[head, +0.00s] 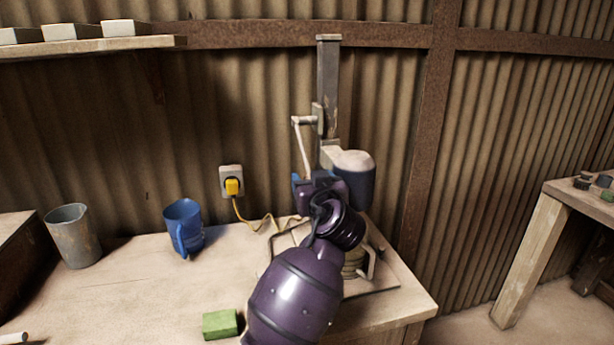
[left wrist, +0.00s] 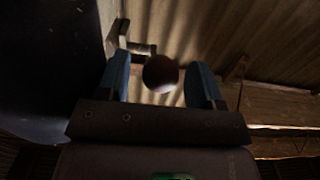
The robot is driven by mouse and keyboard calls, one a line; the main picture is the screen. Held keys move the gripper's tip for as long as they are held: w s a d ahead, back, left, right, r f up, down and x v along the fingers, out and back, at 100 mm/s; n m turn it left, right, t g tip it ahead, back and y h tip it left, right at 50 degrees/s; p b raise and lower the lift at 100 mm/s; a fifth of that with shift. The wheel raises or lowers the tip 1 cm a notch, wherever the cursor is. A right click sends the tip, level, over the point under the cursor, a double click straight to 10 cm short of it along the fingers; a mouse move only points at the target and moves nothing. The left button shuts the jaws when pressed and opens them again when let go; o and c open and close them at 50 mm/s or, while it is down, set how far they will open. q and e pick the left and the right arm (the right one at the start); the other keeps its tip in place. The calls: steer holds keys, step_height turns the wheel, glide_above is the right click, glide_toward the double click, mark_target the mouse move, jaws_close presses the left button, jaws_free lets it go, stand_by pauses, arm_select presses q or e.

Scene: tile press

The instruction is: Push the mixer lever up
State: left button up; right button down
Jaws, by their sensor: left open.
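The mixer (head: 329,80) stands at the back of the workbench, with a tall grey column and a blue-grey motor head (head: 355,180). Its pale, thin lever (head: 303,150) hangs down from a pivot on the column's left side. My left gripper (head: 308,183) is at the lower end of the lever, in front of the mixer, and hides that end in the head view. In the left wrist view, the two blue fingers are open, with a dark round knob (left wrist: 160,73) showing between them. Gaps show on both sides of the knob. My right gripper is not in view.
A blue mug (head: 183,228), a grey metal cup (head: 72,236) and a green block (head: 220,324) are on the workbench (head: 140,285). A yellow plug (head: 233,186) with a cable is in the wall socket. A shelf (head: 90,46) hangs at upper left.

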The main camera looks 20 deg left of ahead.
arm_select(q)
steer(key=shift+w+a, duration=0.2)
steer(key=shift+w, duration=0.1)
steer(key=shift+c, duration=0.3)
jaws_close()
steer(key=shift+r, duration=0.15)
